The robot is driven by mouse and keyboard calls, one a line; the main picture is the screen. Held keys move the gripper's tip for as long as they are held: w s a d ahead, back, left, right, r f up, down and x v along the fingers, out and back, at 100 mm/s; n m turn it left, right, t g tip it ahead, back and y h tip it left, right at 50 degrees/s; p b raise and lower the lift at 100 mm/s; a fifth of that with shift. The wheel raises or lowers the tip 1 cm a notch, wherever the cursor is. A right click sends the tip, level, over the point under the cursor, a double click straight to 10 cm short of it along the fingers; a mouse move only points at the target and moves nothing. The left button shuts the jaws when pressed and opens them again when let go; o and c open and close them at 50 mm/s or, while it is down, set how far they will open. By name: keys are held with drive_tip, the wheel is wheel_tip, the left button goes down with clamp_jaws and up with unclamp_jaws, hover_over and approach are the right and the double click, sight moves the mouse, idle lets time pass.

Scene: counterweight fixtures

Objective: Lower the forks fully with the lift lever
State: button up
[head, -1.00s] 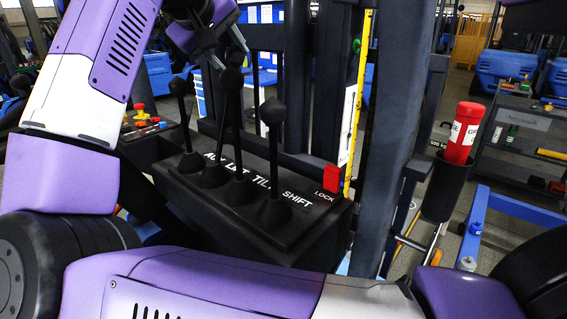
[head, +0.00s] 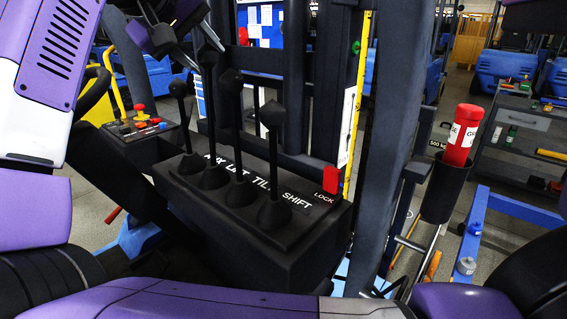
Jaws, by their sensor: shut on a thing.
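The black lever box (head: 255,225) stands in the middle with several upright levers, labelled AUX, LIFT, TILT and SHIFT, partly covered by the boots. The lift lever (head: 210,110) is second from the left and stands nearly upright. My gripper (head: 190,35) is at the top left, at the lift lever's top, and is shut on it; the contact itself is small and dark. The aux lever (head: 180,115) is just left, the tilt lever (head: 235,125) and shift lever (head: 273,150) to the right. The forks cannot be made out.
A red LOCK tab (head: 331,180) sits at the box's right end. Dark mast uprights (head: 393,130) and a yellow scale strip (head: 358,110) rise behind. A red cylinder (head: 463,133) stands in a black holder at right. A small panel with coloured buttons (head: 140,122) is at left.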

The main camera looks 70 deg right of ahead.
drive_tip(key=shift+w+a, duration=0.15)
drive_tip(key=shift+a, duration=1)
drive_tip(key=shift+r, duration=0.1)
drive_tip(key=shift+d+r, duration=0.1)
drive_tip(key=shift+d, duration=0.1)
drive_tip(key=o, duration=1)
drive_tip(key=shift+c, duration=0.2)
drive_tip(key=p+v, duration=0.2)
drive_tip(key=v, duration=0.8)
drive_tip(key=shift+p, duration=0.35)
drive_tip(key=shift+w, duration=0.1)
